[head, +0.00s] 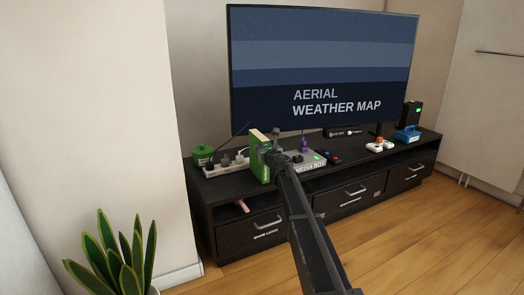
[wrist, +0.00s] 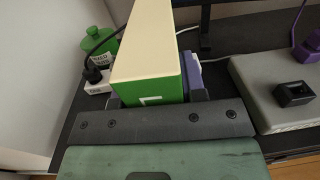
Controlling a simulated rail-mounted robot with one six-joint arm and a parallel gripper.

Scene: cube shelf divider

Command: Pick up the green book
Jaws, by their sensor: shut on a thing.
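The green book (head: 258,156) stands upright at the left part of the dark TV cabinet in the head view, its cream page edges showing on top. In the wrist view the green book (wrist: 157,92) is directly ahead of my gripper, with its pale page block facing up. My gripper (wrist: 158,100) is shut on the green book, one finger at each side. In the head view my gripper (head: 270,150) meets the book's right side. I cannot tell whether the book touches the cabinet top.
A grey media box (head: 305,162) lies right of the book. A power strip (head: 226,167) with plugs and a green pot (head: 202,154) stand to the left. The TV (head: 320,70) rises behind. A purple item (wrist: 192,75) is just right of the book.

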